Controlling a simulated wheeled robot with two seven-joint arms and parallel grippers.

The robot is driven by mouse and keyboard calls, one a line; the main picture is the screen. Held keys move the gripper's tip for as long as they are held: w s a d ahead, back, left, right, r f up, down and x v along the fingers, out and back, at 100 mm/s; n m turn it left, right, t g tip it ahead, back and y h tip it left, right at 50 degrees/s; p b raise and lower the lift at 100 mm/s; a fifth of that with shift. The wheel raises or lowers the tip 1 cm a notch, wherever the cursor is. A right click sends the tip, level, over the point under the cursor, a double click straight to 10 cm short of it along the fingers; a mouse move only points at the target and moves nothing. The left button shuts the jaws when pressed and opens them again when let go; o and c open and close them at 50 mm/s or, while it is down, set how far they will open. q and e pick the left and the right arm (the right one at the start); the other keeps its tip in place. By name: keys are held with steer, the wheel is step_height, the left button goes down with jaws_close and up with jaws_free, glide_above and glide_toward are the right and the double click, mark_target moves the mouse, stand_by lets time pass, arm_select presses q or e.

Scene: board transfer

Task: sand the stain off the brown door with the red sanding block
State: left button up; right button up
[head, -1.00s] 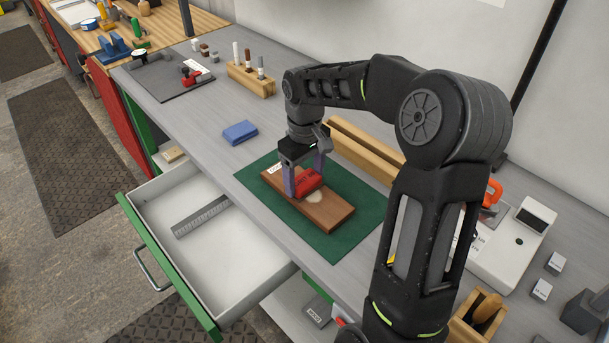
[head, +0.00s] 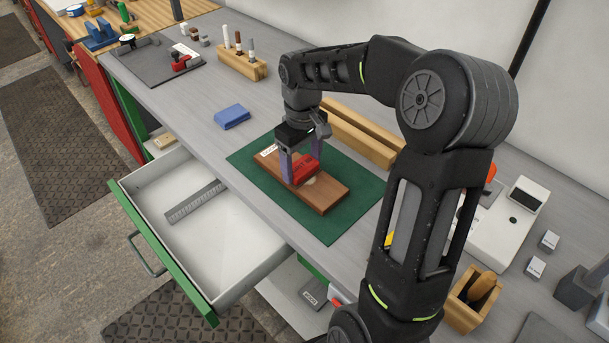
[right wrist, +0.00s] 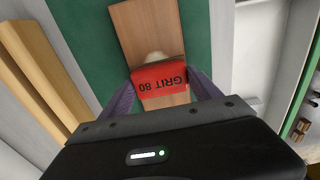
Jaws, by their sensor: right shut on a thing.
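The brown door (head: 325,195) lies flat on a green mat (head: 345,222) on the bench; a white label shows at its far left end. My right gripper (head: 301,176) is shut on the red sanding block (head: 304,171) and holds it down over the door; contact is hard to tell. In the right wrist view the red block (right wrist: 159,80) reads "GRIT 80" between my fingers, on the brown door (right wrist: 148,30). The pale stain (right wrist: 155,58) shows just beside the block, partly covered by it. My left gripper is not in view.
A blue block (head: 232,116) lies on the bench left of the mat. An open drawer (head: 215,225) juts out at the front. A wooden rail (head: 360,136) stands behind the mat. A white scale-like device (head: 502,232) stands at the right.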

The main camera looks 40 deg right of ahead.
steer(key=shift+s+f, duration=0.2)
steer(key=shift+s+d, duration=0.1)
steer(key=shift+s, duration=0.75)
steer(key=shift+s+r, duration=0.1)
steer(key=shift+s+d+r, duration=0.1)
steer(key=shift+s+r, duration=0.05)
steer(key=shift+s, duration=0.45)
steer(key=shift+w, duration=0.15)
steer(key=shift+w, duration=0.75)
steer(key=shift+w, duration=0.75)
